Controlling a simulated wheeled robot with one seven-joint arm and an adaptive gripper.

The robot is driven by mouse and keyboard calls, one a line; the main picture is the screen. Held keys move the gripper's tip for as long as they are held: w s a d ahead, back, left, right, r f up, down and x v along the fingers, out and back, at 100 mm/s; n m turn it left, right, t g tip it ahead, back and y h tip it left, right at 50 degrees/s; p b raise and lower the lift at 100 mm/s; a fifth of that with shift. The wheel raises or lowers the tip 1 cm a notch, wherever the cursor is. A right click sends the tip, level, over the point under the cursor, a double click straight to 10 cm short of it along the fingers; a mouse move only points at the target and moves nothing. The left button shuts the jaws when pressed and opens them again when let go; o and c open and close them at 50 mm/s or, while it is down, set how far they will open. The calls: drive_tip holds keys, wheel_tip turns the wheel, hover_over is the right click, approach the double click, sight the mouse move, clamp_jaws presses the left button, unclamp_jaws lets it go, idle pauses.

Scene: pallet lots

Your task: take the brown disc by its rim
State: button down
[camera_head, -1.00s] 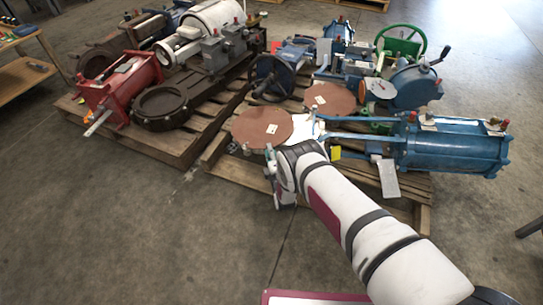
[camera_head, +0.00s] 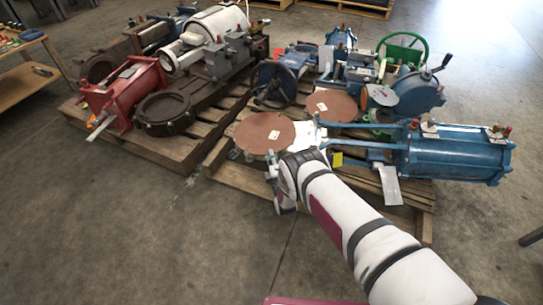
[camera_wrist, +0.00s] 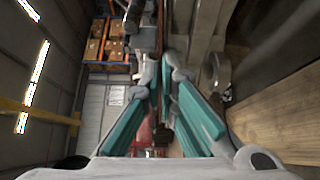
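Two flat brown discs, each with a small pale tag, lie on the right pallet in the head view. The nearer disc (camera_head: 252,136) is at the pallet's front left; the other disc (camera_head: 340,112) is behind it to the right. My gripper (camera_head: 271,158) is low at the front rim of the nearer disc, partly hidden by my wrist. In the wrist view the teal fingers of my gripper (camera_wrist: 159,64) converge, their tips close together with a narrow gap. I cannot tell whether the rim is between them.
A blue cylinder (camera_head: 458,154) and a green handwheel (camera_head: 402,46) are on the right pallet (camera_head: 222,176). A red machine (camera_head: 122,90) and a dark round flange (camera_head: 166,112) are on the left pallet. The concrete floor in front is clear.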

drive_tip(key=shift+r+p, duration=0.6)
drive_tip(key=shift+r, duration=0.35)
drive_tip(key=s+p, duration=0.4)
drive_tip(key=s, duration=0.6)
drive_tip(key=shift+p, duration=0.35)
idle(0.5)
drive_tip(key=shift+a, duration=0.1)
wheel_tip(320, 180, up, 22)
drive_tip(key=p, duration=1.6)
idle(0.9)
idle(0.4)
